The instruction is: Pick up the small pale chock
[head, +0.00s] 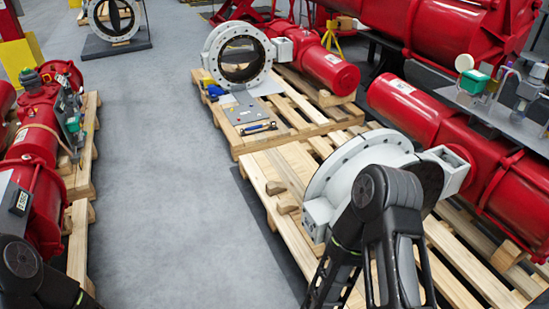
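Two small wooden chocks lie on the left edge of the near wooden pallet, left of the big white valve (351,170). The farther chock (275,187) looks the paler of the two. The nearer chock (287,206) looks a little browner and sits close to the valve's flange. Both are small here, and I cannot tell for certain which one the task names. My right arm rises in front of the valve and hides part of it. My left arm shows at the lower left corner.
The near pallet (262,172) carries the valve and a red actuator. A farther pallet (240,146) holds another valve, a grey plate (245,108) and hand tools. Red actuators on pallets stand at left. The grey floor (180,190) between is clear.

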